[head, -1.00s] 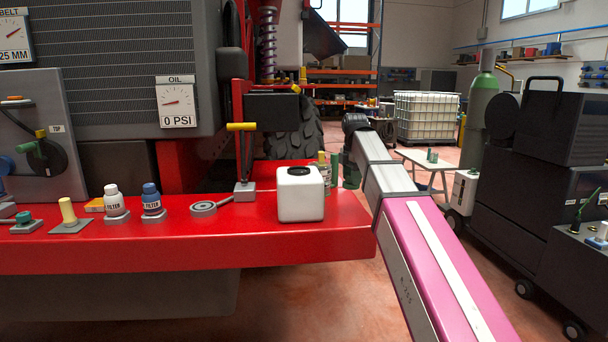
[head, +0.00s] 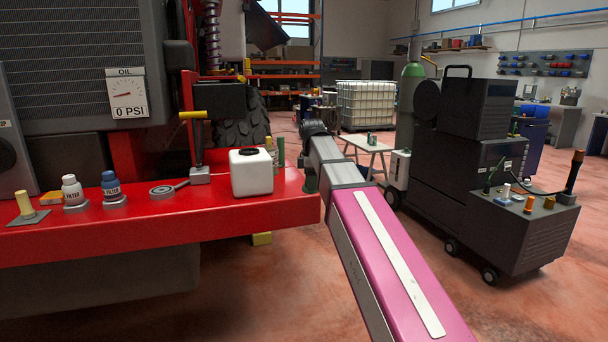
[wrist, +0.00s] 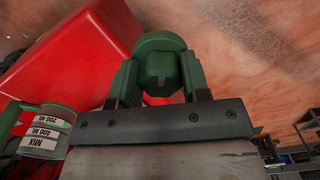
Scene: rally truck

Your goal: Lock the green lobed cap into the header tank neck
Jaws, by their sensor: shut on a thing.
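The header tank (head: 250,178) is a white cube near the right end of the red bumper, with a dark open neck (head: 251,152) on top. In the wrist view my gripper (wrist: 160,72) has green fingers shut on the green lobed cap (wrist: 160,62). The cap is partly hidden between the fingers. In the head view my arm reaches forward, and a green part of its end (head: 310,178) shows by the bumper's right end, right of the tank and apart from it. The tank is not seen in the wrist view.
The red bumper (head: 130,222) carries two filter bottles, a strap wrench and a yellow-handled lever (head: 193,115). A marked mix container (wrist: 43,133) stands near my gripper in the wrist view. A black cart (head: 480,150) stands at right. Floor between is open.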

